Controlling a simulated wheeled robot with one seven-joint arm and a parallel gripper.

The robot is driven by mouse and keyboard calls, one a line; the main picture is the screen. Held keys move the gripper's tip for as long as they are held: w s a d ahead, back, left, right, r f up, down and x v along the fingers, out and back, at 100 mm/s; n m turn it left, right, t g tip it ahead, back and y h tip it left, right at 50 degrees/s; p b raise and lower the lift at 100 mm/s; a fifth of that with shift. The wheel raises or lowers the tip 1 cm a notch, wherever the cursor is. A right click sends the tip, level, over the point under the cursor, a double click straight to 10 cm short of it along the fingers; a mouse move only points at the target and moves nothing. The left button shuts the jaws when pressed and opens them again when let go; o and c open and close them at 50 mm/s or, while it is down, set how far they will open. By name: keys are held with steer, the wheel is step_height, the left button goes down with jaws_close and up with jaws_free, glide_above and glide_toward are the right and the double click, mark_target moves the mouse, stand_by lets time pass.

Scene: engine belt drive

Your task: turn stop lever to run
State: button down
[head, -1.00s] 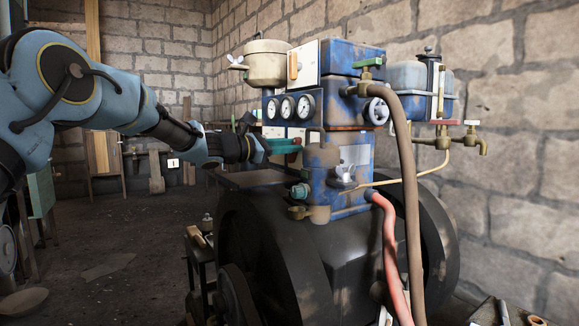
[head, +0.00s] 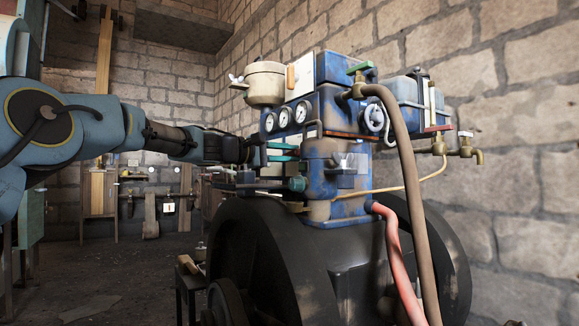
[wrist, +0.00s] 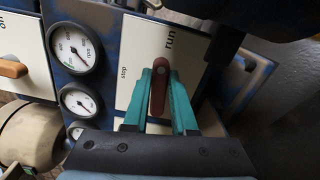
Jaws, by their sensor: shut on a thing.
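The stop lever (wrist: 158,88) is a short red lever on a white plate (wrist: 137,45), seen in the wrist view. The plate reads "stop" to the lever's left and "run" above it, sideways. The lever lies between the two teal fingers of my gripper (wrist: 164,92), and the gripper is shut on it. Its rounded upper end shows between the fingertips; its lower part runs down towards the gripper body. In the head view my gripper (head: 283,152) is at the left side of the blue engine (head: 325,185), below the gauges. There the lever is hidden.
Gauges (wrist: 73,46) sit left of the plate in the wrist view, with another white plate and an orange handle (wrist: 12,68) beyond. In the head view a brown hose (head: 408,190) and a red hose (head: 397,255) run down the engine front. A dark flywheel (head: 265,265) stands below my gripper.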

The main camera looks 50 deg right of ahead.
steer(key=shift+f+m+b, duration=0.25)
steer(key=shift+m+b, duration=0.5)
steer(key=shift+m, duration=0.15)
steer(key=c, duration=0.7)
jaws_free()
steer(key=b+v, duration=0.1)
steer(key=v, duration=0.9)
steer(key=shift+w+a, duration=0.15)
steer(key=shift+a, duration=0.25)
